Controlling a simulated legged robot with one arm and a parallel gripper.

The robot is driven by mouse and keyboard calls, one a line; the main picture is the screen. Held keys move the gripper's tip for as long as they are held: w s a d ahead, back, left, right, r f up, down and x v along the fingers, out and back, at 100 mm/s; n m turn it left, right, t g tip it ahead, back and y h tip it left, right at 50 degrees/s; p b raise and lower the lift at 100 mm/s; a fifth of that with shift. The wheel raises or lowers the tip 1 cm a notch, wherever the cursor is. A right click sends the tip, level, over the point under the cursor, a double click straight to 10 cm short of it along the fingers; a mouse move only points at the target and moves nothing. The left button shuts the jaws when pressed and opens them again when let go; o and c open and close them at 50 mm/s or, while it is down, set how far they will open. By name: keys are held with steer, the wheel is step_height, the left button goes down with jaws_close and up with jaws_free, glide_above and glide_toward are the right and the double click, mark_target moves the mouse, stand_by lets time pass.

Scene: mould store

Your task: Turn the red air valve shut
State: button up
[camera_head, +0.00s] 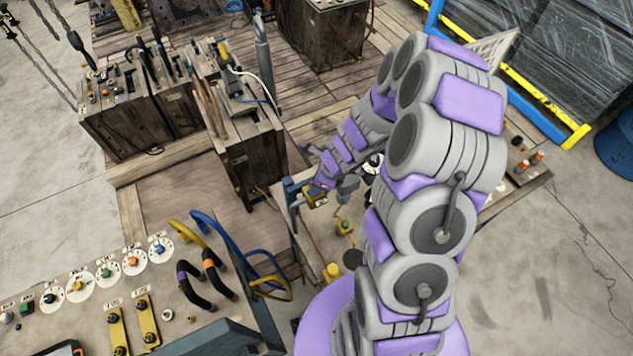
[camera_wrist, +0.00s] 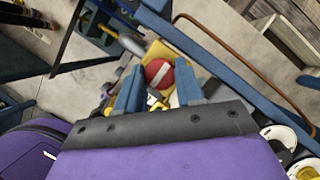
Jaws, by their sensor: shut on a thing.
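The red valve (camera_wrist: 159,73) is a round red knob with a white bar across its face. It shows in the wrist view, in front of a yellow plate (camera_wrist: 176,58). The bar lies at a slant. My gripper (camera_wrist: 160,75) has two blue fingers, one on each side of the knob, and is shut on it. In the head view my arm reaches over a bench, and the gripper end (camera_head: 312,192) is small there. I cannot make out the red knob in that view.
A wooden cabinet (camera_head: 250,165) with tools stands left of the gripper. In the wrist view a brown pipe (camera_wrist: 240,60) runs close on the right.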

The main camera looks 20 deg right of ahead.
steer(key=o, duration=1)
steer(key=shift+w, duration=0.15)
steer(key=shift+v, duration=8.7)
steer(key=shift+f, duration=0.1)
